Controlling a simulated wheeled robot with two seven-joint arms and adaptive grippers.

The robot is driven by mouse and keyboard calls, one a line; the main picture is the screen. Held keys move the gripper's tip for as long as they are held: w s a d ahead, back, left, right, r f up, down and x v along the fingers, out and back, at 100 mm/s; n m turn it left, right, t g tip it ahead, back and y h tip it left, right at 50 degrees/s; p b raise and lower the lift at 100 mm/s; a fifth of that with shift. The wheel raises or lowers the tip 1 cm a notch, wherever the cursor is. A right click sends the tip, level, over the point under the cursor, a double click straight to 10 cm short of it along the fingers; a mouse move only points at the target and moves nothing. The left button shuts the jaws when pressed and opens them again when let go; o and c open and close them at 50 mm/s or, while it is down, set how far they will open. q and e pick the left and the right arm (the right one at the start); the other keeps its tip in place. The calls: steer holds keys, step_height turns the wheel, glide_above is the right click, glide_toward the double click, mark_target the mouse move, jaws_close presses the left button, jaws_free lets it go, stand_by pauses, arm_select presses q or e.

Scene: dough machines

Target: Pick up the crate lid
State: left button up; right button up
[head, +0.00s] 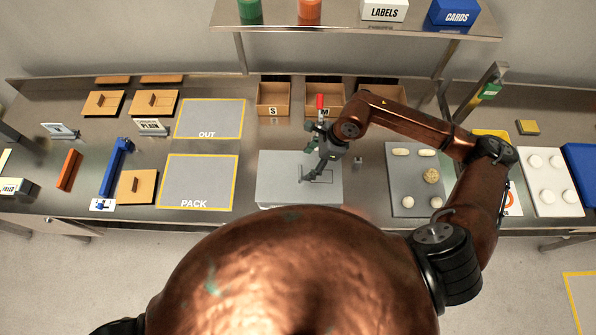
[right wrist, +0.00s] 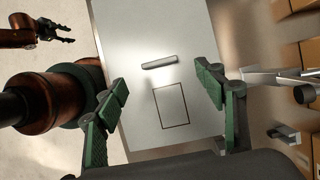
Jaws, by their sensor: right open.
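A flat light-grey lid (head: 275,180) lies at the front middle of the bench, and it looks like the crate lid. In the right wrist view the lid (right wrist: 150,30) carries a short grey bar handle (right wrist: 160,61) and a thin black outlined rectangle. My right gripper (head: 318,160) is above the lid, open and empty. In the right wrist view its green-padded fingers (right wrist: 163,88) are wide apart with the handle between them, not touching it. My left gripper (right wrist: 65,32) shows at the upper left of that view, its fingers apart and empty, clear of the lid.
Open bins marked S (head: 273,99) and M (head: 325,96) stand behind the lid. A grey dough tray (head: 415,205) is to the right. The PACK mat (head: 198,181) is empty on the left. A shelf (head: 350,30) overhangs the back.

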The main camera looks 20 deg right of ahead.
mark_target(302, 176)
steer(key=shift+d+f, duration=0.15)
steer(key=shift+f, duration=0.35)
steer(key=p+x, duration=0.2)
steer(key=x, duration=0.4)
steer(key=shift+a+f, duration=0.3)
steer(key=shift+a, duration=0.05)
steer(key=shift+c, duration=0.9)
steer(key=c, duration=1.2)
